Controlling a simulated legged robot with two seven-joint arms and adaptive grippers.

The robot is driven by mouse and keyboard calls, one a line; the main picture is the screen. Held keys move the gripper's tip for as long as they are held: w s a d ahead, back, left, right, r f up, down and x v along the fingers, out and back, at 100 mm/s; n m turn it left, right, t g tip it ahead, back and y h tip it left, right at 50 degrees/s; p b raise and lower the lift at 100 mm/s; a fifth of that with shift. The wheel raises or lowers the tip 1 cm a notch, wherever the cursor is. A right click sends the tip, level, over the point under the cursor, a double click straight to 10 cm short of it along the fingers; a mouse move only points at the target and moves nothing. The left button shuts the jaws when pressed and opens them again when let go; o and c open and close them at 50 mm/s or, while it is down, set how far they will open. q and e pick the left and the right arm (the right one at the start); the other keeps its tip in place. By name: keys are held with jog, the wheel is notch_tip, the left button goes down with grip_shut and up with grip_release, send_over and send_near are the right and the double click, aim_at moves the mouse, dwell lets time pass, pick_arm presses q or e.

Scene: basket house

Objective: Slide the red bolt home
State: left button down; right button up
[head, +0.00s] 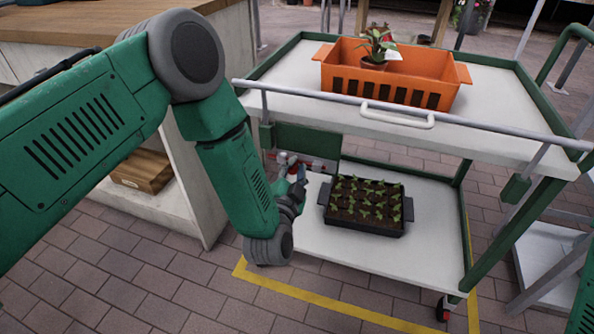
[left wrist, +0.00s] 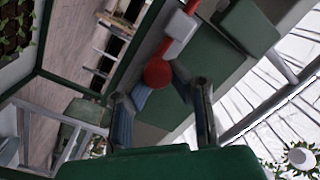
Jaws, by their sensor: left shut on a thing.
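The red bolt (left wrist: 172,48) shows in the left wrist view as a red rod with a round red knob at its near end. It passes through a light grey guide on a green plate (left wrist: 215,65). In the head view the bolt (head: 318,166) is small and partly hidden, under the cart's top deck at its left end. My left gripper (head: 293,178) is at this end of the bolt. In the left wrist view its two fingers (left wrist: 161,82) stand on either side of the knob, shut on it. My right gripper is not in view.
The green-framed cart has a white top deck (head: 290,100) holding an orange crate (head: 440,92) with a potted plant (head: 376,62). A black seedling tray (head: 365,229) stands on its lower shelf (head: 330,255). A wooden-topped counter (head: 60,22) is at left. Yellow floor lines border the cart.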

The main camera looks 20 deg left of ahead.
pick_arm(q)
jog(key=shift+s+a+f, duration=0.1)
jog(key=shift+s+f, duration=0.2)
jog(key=shift+f, duration=0.35)
jog(key=shift+a+r+p, duration=0.1)
jog(key=shift+a+p, duration=0.3)
jog(key=shift+a, duration=0.95)
jog(key=c, duration=1.4)
grip_release()
jog(key=shift+w+a+f, duration=0.1)
jog(key=shift+a+f, duration=0.1)
jog(key=shift+a, duration=0.15)
jog(key=shift+o, duration=0.2)
jog(key=s, duration=1.1)
jog(key=shift+s+d+r+p, duration=0.15)
jog(key=shift+s+d+p, duration=0.15)
jog(key=shift+s+d, duration=0.1)
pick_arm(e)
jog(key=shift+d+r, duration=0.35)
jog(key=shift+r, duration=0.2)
